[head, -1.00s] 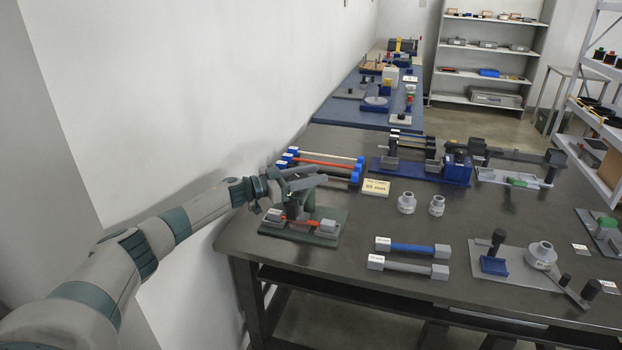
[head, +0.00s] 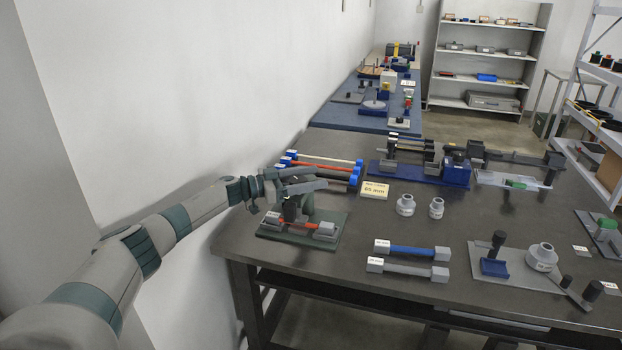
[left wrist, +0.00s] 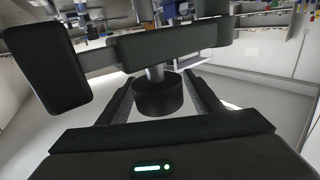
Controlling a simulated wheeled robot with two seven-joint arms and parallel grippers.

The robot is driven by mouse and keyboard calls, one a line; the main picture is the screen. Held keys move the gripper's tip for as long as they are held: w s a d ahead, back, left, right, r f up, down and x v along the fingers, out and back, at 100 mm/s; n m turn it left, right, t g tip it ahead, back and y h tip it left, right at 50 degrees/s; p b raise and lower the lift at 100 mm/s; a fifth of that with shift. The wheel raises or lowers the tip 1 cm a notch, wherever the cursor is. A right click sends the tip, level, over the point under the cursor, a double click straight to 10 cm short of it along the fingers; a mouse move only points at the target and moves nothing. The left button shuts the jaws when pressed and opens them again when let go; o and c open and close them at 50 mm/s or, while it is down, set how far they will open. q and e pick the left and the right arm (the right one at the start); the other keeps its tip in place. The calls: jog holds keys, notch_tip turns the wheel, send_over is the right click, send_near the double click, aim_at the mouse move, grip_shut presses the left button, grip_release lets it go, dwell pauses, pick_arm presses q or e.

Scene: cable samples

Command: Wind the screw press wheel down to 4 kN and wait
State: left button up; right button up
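The screw press stands at the left front of the dark table on a green base (head: 328,235). A red cable sample (head: 301,224) with grey end blocks lies across the base. My left gripper (head: 322,178) is over the top of the press and hides much of its upper part, so I cannot make out a wheel in the head view. In the left wrist view my fingers (left wrist: 160,88) stand either side of a dark round knob (left wrist: 160,100) on a metal shaft, with narrow gaps. A dark bar (left wrist: 175,42) crosses beyond it. No force reading is legible. My right gripper is not in view.
The wall is close on the left.

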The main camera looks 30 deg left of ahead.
pick_arm(q)
jog(key=shift+r, duration=0.1)
jog(key=d+r, duration=1)
jog(key=d, duration=0.1)
jog(key=shift+s+d+r+b, duration=0.2)
jog(key=shift+d+r+b, duration=0.1)
jog(key=shift+r+b, duration=0.1)
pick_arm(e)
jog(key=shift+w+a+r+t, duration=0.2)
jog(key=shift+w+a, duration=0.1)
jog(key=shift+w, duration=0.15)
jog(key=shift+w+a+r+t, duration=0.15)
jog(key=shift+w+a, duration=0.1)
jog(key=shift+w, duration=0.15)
